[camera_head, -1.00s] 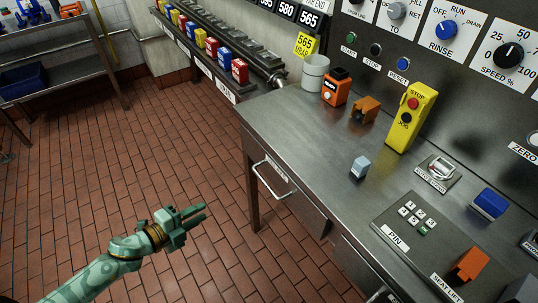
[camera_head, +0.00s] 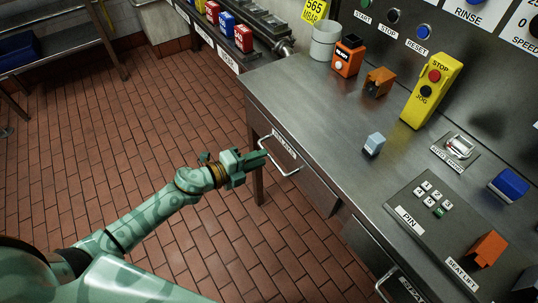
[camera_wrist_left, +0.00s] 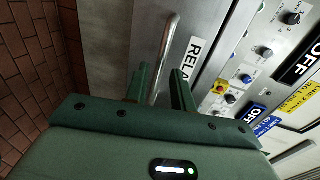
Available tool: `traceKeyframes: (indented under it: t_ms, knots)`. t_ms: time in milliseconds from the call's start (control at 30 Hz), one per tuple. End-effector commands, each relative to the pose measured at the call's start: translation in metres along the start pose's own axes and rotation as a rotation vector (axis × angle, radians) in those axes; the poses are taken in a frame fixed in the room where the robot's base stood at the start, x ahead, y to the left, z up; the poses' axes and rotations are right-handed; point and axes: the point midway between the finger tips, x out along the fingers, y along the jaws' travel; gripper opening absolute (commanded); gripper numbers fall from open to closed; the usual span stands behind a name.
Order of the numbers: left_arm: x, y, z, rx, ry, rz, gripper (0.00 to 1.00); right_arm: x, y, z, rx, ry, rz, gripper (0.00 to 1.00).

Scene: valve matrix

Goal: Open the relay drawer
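The relay drawer (camera_head: 306,172) is in the front of the steel bench, its face looking flush with the bench front. Its bar handle (camera_head: 290,172) sticks out below a white label (camera_head: 284,145). In the left wrist view the handle (camera_wrist_left: 168,45) runs beside a label (camera_wrist_left: 190,60) reading "RELA". My left gripper (camera_head: 264,160) is just left of the handle in the head view. It is open, and the near end of the handle shows between its fingertips (camera_wrist_left: 161,76). Contact with the handle cannot be told. My right gripper is not in view.
The bench top (camera_head: 290,100) carries a white cup (camera_head: 324,40), an orange box (camera_head: 347,56), a yellow stop pendant (camera_head: 431,92), a small grey block (camera_head: 374,144) and a PIN keypad (camera_head: 420,208). Another drawer handle (camera_head: 384,283) is at lower right.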

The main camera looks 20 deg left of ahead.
Motion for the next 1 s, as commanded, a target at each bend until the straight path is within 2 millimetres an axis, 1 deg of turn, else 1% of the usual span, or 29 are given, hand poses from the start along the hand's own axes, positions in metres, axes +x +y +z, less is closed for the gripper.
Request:
traceKeyframes:
  t_ms: [33, 100, 200, 333, 567, 600, 667, 700, 867, 1000]
  knots:
    - [0.011, 0.001, 0.0, 0.0, 0.0, -0.001, 0.25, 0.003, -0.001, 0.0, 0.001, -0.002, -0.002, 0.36]
    - [0.022, 0.001, 0.0, -0.001, 0.0, -0.001, 0.25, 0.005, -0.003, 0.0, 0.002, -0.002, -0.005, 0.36]
    - [0.032, 0.001, 0.0, -0.001, 0.001, 0.0, 0.25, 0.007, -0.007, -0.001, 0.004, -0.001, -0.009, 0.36]
    - [0.038, 0.001, 0.0, -0.001, 0.0, 0.001, 0.25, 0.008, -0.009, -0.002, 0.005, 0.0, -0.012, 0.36]
    - [0.038, 0.0, 0.0, -0.001, 0.0, 0.001, 0.25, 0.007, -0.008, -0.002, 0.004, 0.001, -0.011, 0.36]
    - [0.038, 0.0, 0.0, -0.001, 0.0, 0.001, 0.19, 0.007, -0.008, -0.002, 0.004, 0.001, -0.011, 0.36]
    - [0.038, 0.0, 0.0, -0.001, 0.0, 0.001, 0.03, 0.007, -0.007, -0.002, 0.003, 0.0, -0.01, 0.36]
    - [0.038, 0.0, 0.0, -0.001, 0.0, 0.001, 0.0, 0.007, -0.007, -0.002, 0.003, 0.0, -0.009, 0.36]
    - [0.038, 0.0, 0.0, -0.001, 0.0, 0.001, 0.0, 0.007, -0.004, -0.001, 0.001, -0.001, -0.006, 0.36]
    - [0.033, 0.002, 0.0, -0.001, 0.001, 0.002, 0.0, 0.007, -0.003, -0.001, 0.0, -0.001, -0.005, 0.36]
